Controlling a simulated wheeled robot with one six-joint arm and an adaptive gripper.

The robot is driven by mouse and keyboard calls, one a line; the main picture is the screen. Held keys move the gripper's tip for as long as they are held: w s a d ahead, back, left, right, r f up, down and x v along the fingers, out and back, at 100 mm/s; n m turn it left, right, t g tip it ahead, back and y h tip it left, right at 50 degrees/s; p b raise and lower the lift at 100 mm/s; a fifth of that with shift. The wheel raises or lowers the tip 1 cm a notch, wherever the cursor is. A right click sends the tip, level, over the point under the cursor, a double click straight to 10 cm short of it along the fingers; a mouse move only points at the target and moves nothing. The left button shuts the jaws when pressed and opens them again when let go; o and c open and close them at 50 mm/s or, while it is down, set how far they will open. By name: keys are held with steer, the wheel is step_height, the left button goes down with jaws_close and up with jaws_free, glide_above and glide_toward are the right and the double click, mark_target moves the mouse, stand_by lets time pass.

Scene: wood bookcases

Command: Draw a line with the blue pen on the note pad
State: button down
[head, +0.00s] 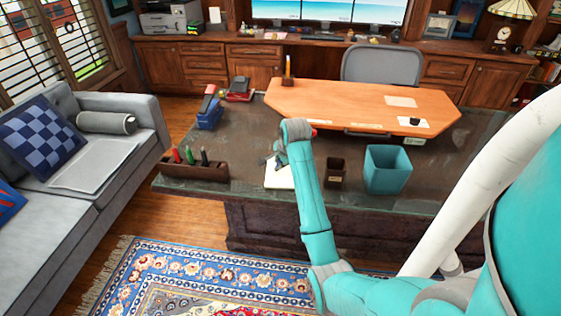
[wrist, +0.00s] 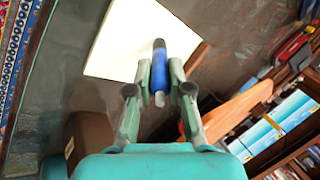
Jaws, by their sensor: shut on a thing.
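The blue pen (wrist: 160,75) is held between the two fingers of my gripper (wrist: 161,75) in the wrist view. Its dark end points away from the gripper, over the note pad. The cream note pad (wrist: 130,40) lies on the dark desk top, and its surface looks blank. I cannot tell whether the pen touches it. In the head view the pad (head: 278,178) is partly hidden behind my arm, and my gripper (head: 268,162) is just above it. The pen cannot be made out there.
A pen holder (head: 193,170) with red, green and dark pens stands left on the desk (head: 240,185). A small brown cup (head: 336,174) and a teal bin (head: 388,172) stand right of my arm. A blue stapler-like object (head: 210,114) is at the back left.

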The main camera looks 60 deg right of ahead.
steer(key=shift+s+d, duration=0.1)
steer(key=shift+s, duration=0.1)
steer(key=shift+s+d, duration=0.2)
steer(key=shift+s, duration=0.2)
steer(key=shift+s+d, duration=0.1)
steer(key=shift+s, duration=0.1)
steer(key=shift+s+d+f, duration=0.1)
steer(key=shift+s+d, duration=0.15)
steer(key=shift+s, duration=0.2)
steer(key=shift+s+d, duration=0.1)
steer(key=shift+s, duration=0.05)
steer(key=shift+s+d, duration=0.25)
steer(key=shift+s, duration=0.2)
steer(key=shift+s, duration=0.15)
steer(key=shift+s+d, duration=0.3)
steer(key=shift+s, duration=0.15)
